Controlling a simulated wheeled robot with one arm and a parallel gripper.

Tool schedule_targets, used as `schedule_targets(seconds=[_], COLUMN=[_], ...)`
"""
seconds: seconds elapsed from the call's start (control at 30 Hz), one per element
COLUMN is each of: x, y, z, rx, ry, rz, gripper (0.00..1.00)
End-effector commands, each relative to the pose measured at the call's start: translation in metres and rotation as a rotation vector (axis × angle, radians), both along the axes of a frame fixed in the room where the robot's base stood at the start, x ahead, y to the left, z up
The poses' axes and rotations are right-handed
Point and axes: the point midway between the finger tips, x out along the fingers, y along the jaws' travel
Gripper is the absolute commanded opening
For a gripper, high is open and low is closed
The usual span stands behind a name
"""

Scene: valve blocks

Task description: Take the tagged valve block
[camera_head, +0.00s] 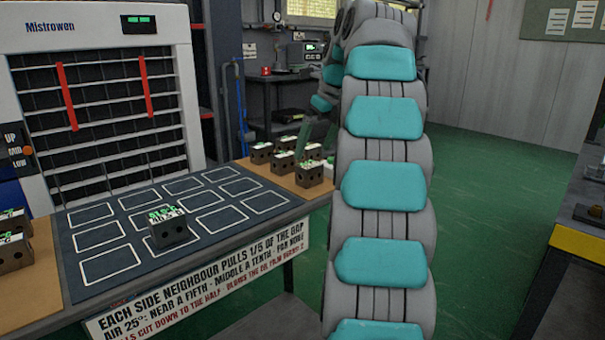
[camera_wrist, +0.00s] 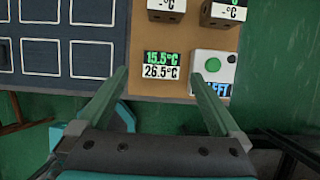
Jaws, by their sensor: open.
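In the wrist view a valve block with a tag reading 15.5°C over 26.5°C (camera_wrist: 160,64) lies just beyond my fingertips. My gripper (camera_wrist: 160,77) is open and empty, its two green fingers spread wider than this block. In the head view my gripper (camera_head: 316,132) hangs by the right end of the table, near several dark valve blocks (camera_head: 309,174). Another dark block (camera_head: 172,232) with a two-line tag sits alone on the mat. My arm hides part of the table's right end.
A white box with a green button (camera_wrist: 213,65) stands right of the 15.5°C block. Two blocks tagged "-°C" (camera_wrist: 166,14) lie behind. The dark mat (camera_head: 75,240) has white outlined cells, mostly empty. More blocks (camera_head: 14,250) stand at the left. A yellow-edged bench (camera_head: 578,243) is at right.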

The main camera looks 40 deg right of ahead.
Motion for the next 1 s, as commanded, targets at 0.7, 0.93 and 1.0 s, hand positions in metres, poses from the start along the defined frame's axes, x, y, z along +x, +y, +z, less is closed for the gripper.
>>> schedule_targets(seconds=[0.7, 0.93, 1.0], x=[0.024, 0.025, 0.025], y=[-0.001, -0.001, -0.001], z=[-0.064, -0.064, -0.064], rx=[0.001, 0.001, 0.001], ry=[0.002, 0.001, 0.001], rz=[0.002, 0.003, 0.003], gripper=[1.00, 0.97, 0.89])
